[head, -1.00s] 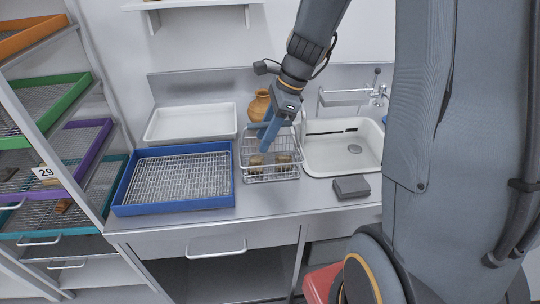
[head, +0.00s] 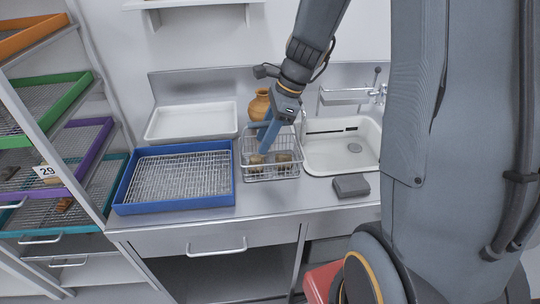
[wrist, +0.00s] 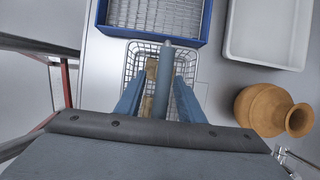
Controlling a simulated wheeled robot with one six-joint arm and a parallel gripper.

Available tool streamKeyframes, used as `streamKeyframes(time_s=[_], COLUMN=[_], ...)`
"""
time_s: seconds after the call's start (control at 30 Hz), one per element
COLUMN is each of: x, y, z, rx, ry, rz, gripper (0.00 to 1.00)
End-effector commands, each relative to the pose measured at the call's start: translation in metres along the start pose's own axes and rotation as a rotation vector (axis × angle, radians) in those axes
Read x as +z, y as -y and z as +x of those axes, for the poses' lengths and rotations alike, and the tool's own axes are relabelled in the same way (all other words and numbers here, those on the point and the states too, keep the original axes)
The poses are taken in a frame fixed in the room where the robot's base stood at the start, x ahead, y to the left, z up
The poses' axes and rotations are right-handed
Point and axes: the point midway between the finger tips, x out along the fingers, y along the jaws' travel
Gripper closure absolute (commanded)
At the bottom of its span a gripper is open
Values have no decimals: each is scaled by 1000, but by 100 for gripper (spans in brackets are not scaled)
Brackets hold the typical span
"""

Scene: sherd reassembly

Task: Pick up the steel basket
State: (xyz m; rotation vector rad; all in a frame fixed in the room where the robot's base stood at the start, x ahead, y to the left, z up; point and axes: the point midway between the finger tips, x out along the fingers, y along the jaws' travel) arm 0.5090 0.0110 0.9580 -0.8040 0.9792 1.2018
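The steel basket (head: 286,174) is a wire basket on the counter, between the blue tray and the sink. It holds a few brown sherds (head: 284,157). In the wrist view the basket (wrist: 133,58) lies beneath my fingers, partly hidden by them. My gripper (head: 263,139) points down at the basket, its blue fingertips at or just above the rim level. In the wrist view my gripper (wrist: 157,82) has its two blue fingers spread apart, with a grey bar between them. I cannot tell whether a finger touches the basket wire.
The blue tray (head: 176,207) with a mesh floor stands left of the basket. A white tray (head: 190,136) and an orange-brown jar (head: 259,106) stand behind. The sink (head: 340,168) and a grey block (head: 351,186) are to the right. A rack with coloured trays is far left.

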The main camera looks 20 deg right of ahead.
Motion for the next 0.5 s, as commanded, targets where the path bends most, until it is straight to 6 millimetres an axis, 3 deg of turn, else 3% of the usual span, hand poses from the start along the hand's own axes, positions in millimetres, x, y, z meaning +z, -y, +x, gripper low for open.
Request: streamKeyframes(time_s=[0.1,0.3,0.5], x=[0,0,0], y=[0,0,0], z=[0,0,0], rx=[0,0,-1], ry=[0,0,0], rz=[0,0,0], gripper=[65,99,100])
